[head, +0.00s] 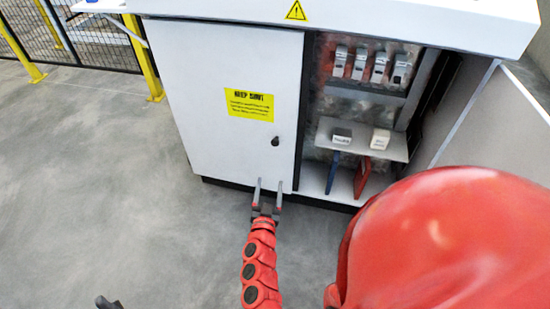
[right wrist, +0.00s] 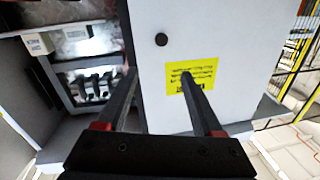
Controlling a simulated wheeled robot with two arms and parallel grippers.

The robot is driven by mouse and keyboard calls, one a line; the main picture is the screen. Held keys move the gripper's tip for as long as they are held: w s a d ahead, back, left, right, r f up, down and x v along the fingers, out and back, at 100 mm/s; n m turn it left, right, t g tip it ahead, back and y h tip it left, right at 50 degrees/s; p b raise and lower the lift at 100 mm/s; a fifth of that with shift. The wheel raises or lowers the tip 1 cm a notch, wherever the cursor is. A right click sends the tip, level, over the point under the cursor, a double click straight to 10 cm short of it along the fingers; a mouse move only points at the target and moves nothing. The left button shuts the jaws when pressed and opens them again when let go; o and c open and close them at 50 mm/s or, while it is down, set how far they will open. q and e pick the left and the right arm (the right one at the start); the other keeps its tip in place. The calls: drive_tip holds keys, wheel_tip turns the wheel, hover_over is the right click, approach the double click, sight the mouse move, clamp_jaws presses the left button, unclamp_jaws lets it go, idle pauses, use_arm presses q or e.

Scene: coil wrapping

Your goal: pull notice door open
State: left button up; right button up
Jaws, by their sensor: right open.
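The white notice door (head: 225,75) is the left door of a cabinet. It bears a yellow "KEEP SHUT" notice (head: 249,104) and a black knob (head: 275,141) near its right edge. It looks shut or nearly so. My right gripper (head: 268,183) is open and empty, below the knob in the picture. In the right wrist view the notice (right wrist: 190,80) and knob (right wrist: 161,39) appear upside down. One finger overlaps the door face there, the other the opening beside the door's edge. I cannot tell whether either touches. A dark tip at the head view's bottom left may be my left gripper (head: 108,302).
The cabinet's right side stands open, showing switches (head: 371,65) and a shelf (head: 362,140) with small blocks and blue and red handles. A pale panel (head: 495,125) stands at the right. Yellow posts and fence (head: 140,55) are back left. The floor at left is clear.

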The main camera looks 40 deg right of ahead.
sight(275, 144)
drive_tip(key=b+x, duration=0.1)
drive_tip(key=x, duration=0.4)
drive_tip(key=b+x, duration=0.2)
drive_tip(key=x, duration=0.4)
drive_tip(key=f+b+x, duration=0.1)
drive_tip(key=x, duration=0.5)
drive_tip(key=shift+w, duration=0.25)
clamp_jaws()
idle(0.6)
